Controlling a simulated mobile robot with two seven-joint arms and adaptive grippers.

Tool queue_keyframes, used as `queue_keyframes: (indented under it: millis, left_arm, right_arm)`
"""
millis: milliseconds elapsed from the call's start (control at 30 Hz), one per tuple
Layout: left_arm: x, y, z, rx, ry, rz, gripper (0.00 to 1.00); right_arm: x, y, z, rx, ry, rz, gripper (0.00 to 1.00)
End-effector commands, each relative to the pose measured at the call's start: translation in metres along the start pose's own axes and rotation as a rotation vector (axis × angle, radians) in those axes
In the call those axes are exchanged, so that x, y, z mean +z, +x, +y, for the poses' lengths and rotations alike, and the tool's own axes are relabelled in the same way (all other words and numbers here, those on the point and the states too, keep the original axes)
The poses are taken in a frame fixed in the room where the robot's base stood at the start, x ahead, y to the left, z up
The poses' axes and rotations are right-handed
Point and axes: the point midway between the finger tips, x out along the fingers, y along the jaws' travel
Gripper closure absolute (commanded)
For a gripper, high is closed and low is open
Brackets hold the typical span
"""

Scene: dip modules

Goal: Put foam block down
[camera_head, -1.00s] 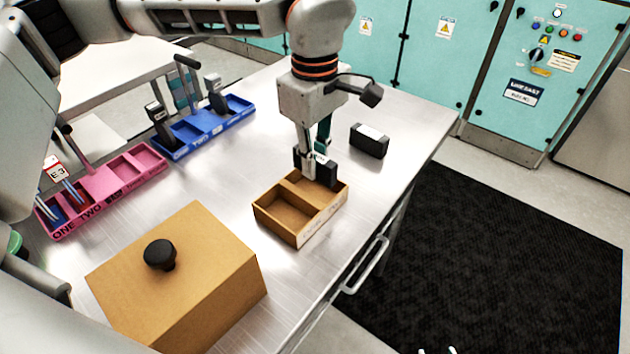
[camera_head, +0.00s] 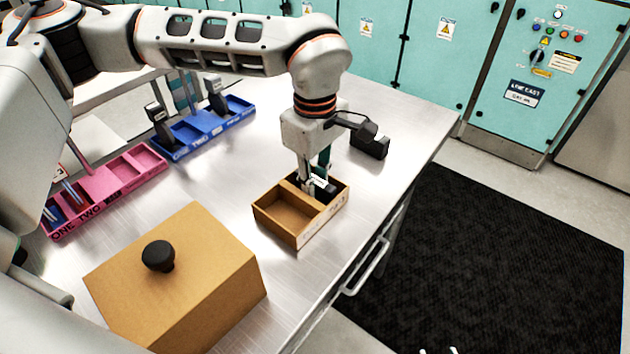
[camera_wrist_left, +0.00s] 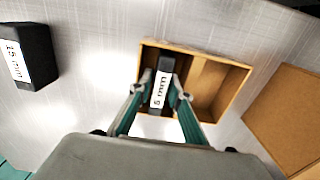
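My left gripper (camera_head: 313,187) is shut on a dark foam block (camera_head: 327,189) with a white label. In the left wrist view the label on this block (camera_wrist_left: 161,88) appears to read 5 mm, and the fingers (camera_wrist_left: 160,98) press on both its sides. The block is inside the far-right compartment of a small brown two-compartment box (camera_head: 277,228). Its lower end is hidden, so I cannot tell whether it touches the floor of the box. The other compartment is empty. My right gripper does not show.
Another dark block (camera_head: 369,146) lies on the metal table behind the box; its label in the left wrist view (camera_wrist_left: 15,62) seems to read 15 mm. A large brown box with a black knob (camera_head: 190,285), a pink tray (camera_head: 110,183) and a blue tray (camera_head: 205,132) stand to the left.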

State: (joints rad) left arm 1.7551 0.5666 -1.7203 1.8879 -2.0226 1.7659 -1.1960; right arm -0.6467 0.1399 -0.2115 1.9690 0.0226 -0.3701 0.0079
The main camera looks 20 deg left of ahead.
Motion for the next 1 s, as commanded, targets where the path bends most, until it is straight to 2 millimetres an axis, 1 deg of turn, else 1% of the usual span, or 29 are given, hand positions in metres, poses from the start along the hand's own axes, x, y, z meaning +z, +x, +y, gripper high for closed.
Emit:
queue_keyframes:
  millis: [233,367,467,700,800,900,1000]
  left_arm:
    - [0.0,-0.001,0.0,0.0,0.0,0.0,0.8]
    - [0.0,-0.009,0.001,0.003,0.0,0.001,0.8]
    - [0.0,-0.024,0.001,0.005,0.0,0.001,0.8]
    - [0.0,-0.074,0.001,0.005,0.0,0.001,0.8]
    - [0.0,-0.092,0.001,0.004,-0.001,0.002,0.8]
    - [0.0,-0.107,0.001,0.003,0.0,0.002,0.8]
    - [0.0,-0.117,0.001,0.002,0.0,0.001,0.8]
  right_arm:
    - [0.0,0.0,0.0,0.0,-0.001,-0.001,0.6]
    - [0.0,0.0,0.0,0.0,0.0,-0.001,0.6]
    - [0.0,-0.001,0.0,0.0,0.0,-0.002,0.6]
    - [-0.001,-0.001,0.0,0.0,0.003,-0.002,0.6]
    - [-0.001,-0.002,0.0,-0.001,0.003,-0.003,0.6]
    - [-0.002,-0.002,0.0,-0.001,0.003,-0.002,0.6]
    - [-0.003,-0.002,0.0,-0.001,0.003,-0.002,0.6]
